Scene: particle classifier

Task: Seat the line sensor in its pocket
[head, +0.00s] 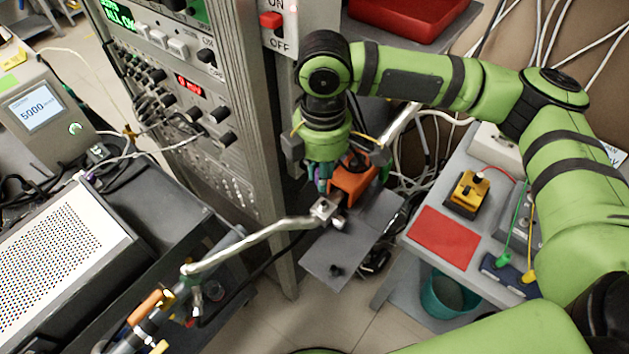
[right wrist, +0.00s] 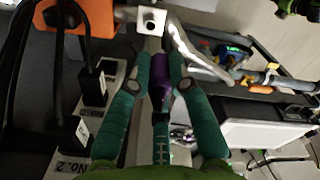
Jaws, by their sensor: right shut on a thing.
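My right gripper (head: 323,183) points down beside the orange block and the small metal block in the head view. In the right wrist view its teal fingers (right wrist: 161,72) are shut on a slim purple piece (right wrist: 161,92), which I take to be the line sensor. The purple piece is mostly hidden by the gripper in the head view. A small metal block (head: 325,208) with a round hole joins the bent metal pipe; it also shows just beyond the fingertips in the right wrist view (right wrist: 151,20). I cannot tell which opening is the pocket. My left gripper is out of view.
The orange block (head: 352,182) sits on a grey plate (head: 333,262). A bent silver pipe (head: 250,240) runs left. An instrument rack (head: 215,150) stands close on the left. A side table with a red mat (head: 444,239) and yellow box (head: 467,193) is at right.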

